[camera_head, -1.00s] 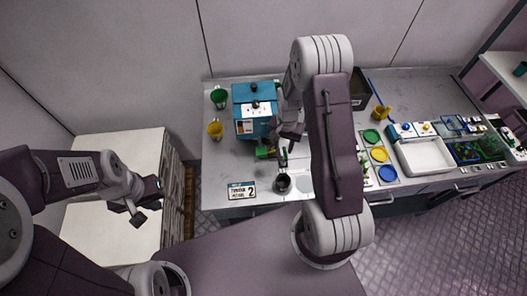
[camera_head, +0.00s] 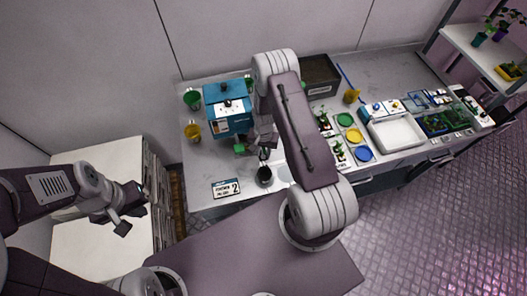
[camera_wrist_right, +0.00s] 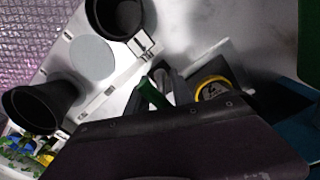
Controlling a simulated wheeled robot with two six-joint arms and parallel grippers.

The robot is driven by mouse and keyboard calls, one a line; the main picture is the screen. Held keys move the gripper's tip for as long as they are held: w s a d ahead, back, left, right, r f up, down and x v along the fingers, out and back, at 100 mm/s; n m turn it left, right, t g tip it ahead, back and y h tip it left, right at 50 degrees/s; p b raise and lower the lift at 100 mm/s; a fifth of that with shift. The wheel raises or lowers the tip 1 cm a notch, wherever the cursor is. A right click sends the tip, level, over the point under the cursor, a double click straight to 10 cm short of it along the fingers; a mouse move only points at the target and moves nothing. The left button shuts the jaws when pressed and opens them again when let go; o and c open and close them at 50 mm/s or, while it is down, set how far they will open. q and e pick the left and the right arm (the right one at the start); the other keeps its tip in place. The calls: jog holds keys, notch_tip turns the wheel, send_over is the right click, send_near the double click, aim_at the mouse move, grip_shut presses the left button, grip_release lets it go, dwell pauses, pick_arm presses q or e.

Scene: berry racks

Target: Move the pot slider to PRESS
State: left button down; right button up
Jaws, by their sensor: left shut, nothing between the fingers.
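A blue machine (camera_head: 228,108) with a small green part (camera_head: 239,148) at its front stands on the table in the head view. A dark pot (camera_head: 264,176) stands just in front of it; I cannot tell whether it sits on the slider. My right gripper (camera_head: 265,152) is low between machine and pot, partly hidden by my arm. In the right wrist view, a dark pot (camera_wrist_right: 120,14) is at the top, beside a pale labelled strip (camera_wrist_right: 108,95). A green piece (camera_wrist_right: 153,93) shows near my gripper's dark body. My left gripper (camera_head: 136,207) is shut and empty, away from the table.
A sign with a 2 (camera_head: 226,188) lies at the table's front left. A green mug (camera_head: 192,98) and yellow mug (camera_head: 192,131) stand left of the machine. Coloured discs (camera_head: 345,119) and a white tray (camera_head: 397,134) lie to the right. A dark bin (camera_head: 320,76) is behind.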

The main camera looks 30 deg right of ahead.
grip_shut()
jog(key=shift+w, duration=0.1)
dwell(1.1)
